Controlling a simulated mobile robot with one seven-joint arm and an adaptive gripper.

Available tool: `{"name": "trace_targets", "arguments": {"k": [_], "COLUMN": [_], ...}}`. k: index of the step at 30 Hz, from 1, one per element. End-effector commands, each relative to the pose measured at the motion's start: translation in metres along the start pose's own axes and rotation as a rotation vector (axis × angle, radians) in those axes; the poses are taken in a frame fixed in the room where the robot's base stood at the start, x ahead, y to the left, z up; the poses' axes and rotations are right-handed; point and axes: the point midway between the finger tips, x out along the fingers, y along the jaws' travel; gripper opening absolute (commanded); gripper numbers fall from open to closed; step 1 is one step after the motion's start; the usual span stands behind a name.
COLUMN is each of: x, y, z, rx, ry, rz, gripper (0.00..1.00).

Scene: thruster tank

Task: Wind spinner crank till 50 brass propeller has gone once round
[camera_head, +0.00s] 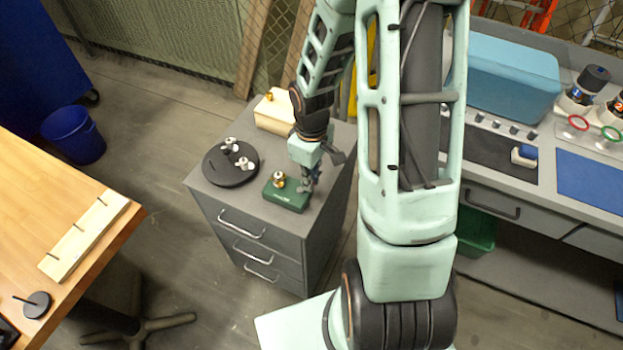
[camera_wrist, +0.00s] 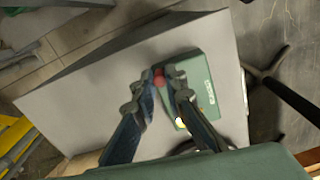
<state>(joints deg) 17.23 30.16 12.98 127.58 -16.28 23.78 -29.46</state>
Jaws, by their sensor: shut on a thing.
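The spinner (camera_head: 287,199) is a green box on top of a grey drawer cabinet; it also shows in the wrist view (camera_wrist: 212,88). A brass propeller (camera_head: 279,180) sits on its left part; in the wrist view only a small brass spot (camera_wrist: 181,123) shows beside my finger. My gripper (camera_head: 311,183) reaches down at the right end of the spinner. In the wrist view its fingertips (camera_wrist: 159,84) are closed around the crank's red knob (camera_wrist: 158,76). The crank arm is mostly hidden by my fingers.
A black round stand (camera_head: 230,170) with small white propellers lies left of the spinner. A pale wooden block (camera_head: 273,113) with a brass piece stands behind. A wooden table (camera_head: 45,190) is at left. A grey bench with a blue box (camera_head: 505,78) is at right.

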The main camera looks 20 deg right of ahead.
Motion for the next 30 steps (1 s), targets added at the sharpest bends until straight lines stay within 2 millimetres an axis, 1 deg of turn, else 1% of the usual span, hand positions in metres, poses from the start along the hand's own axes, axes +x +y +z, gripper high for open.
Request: {"name": "trace_targets", "arguments": {"k": [9,21,30], "x": [-0.003,-0.003,-0.002], "y": [0.006,0.009,0.009], "z": [-0.008,-0.019,-0.026], "rx": [-0.299,-0.670,-0.879], "ry": [0.003,0.003,0.003], "rz": [0.002,0.002,0.002], "gripper": [0.00,0.00,0.00]}}
